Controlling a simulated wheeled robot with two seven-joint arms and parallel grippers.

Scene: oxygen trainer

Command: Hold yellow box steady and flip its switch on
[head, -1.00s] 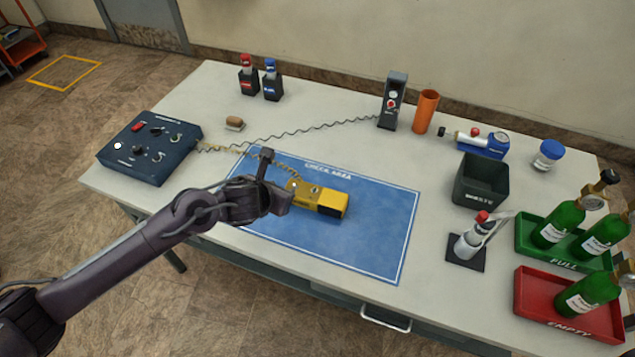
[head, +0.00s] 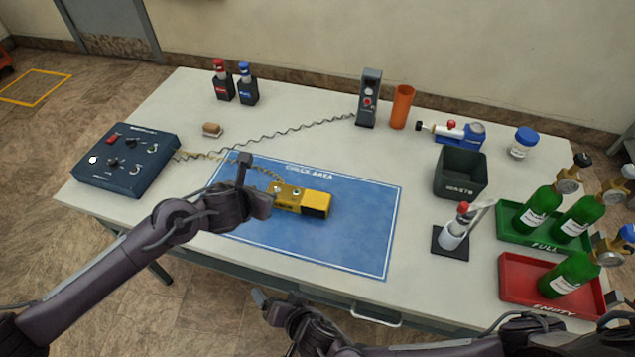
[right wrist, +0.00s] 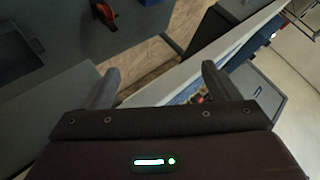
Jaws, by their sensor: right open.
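The yellow box (head: 300,199) with a dark right end lies on the blue check-area mat (head: 345,225) in the head view. Small fittings show on its top toward the left; I cannot make out the switch's position. My left gripper (head: 255,188) is at the box's left end, its fingers apart. Its hand hides part of that end, so I cannot tell whether the fingers grip it. My right gripper (head: 268,304) is low in front of the table's front edge, away from the box. In the right wrist view its fingers (right wrist: 163,88) are spread and empty.
A dark blue control panel (head: 126,158) stands at the left, with coiled cords running across the table. A grey device (head: 369,98), orange cup (head: 402,107) and waste bin (head: 460,173) stand behind and right. Green and red trays (head: 515,280) hold green bottles at the right.

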